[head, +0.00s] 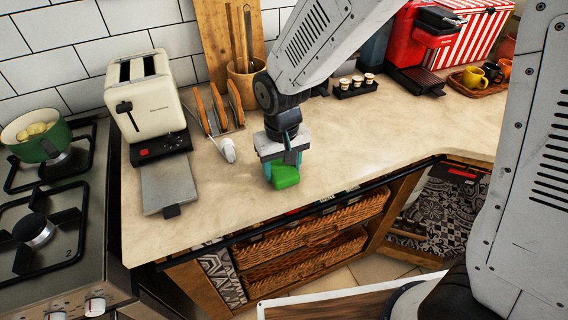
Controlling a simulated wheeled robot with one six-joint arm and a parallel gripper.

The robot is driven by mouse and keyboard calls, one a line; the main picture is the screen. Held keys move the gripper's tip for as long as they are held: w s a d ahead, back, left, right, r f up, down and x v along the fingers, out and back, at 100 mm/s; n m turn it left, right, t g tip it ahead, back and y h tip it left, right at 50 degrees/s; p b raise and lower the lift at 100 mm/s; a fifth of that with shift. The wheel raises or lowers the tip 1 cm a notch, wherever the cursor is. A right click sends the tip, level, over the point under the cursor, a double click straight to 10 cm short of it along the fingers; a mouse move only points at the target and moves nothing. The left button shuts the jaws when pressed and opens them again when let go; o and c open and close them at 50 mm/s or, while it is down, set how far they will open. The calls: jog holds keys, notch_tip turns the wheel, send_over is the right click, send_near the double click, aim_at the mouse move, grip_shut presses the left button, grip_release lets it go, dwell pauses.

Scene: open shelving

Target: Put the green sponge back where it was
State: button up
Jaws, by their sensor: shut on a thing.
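The green sponge (286,177) is a small bright green block in the head view, near the front edge of the counter. My gripper (284,162) points down over the counter and is shut on the sponge, which shows below the fingers. The sponge looks close to the counter top; I cannot tell whether it touches it. Part of the sponge is hidden by the fingers.
A cream toaster (147,103) stands left of my gripper, beside a toast rack (218,106). A wooden utensil pot (245,83) and small cups (357,82) are behind. A red coffee machine (416,45) is back right. Wicker baskets (310,240) sit below. The counter (390,128) right of my gripper is clear.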

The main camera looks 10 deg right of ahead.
aim_at(282, 168)
jog(key=shift+f, duration=0.25)
jog(key=o, duration=1)
jog(key=shift+c, duration=0.2)
notch_tip(282, 168, up, 12)
jog(key=s+d+r+m, duration=0.1)
jog(key=s+d+r, duration=0.3)
jog(key=d, duration=0.2)
jog(key=s+d+r+m, duration=0.1)
jog(key=s+d+r, duration=0.2)
jog(key=d, duration=0.4)
jog(key=s+d+r+m+t, duration=0.1)
jog(key=s+d, duration=0.6)
jog(key=s, duration=0.5)
jog(key=shift+d, duration=0.4)
jog(key=shift+r, duration=0.1)
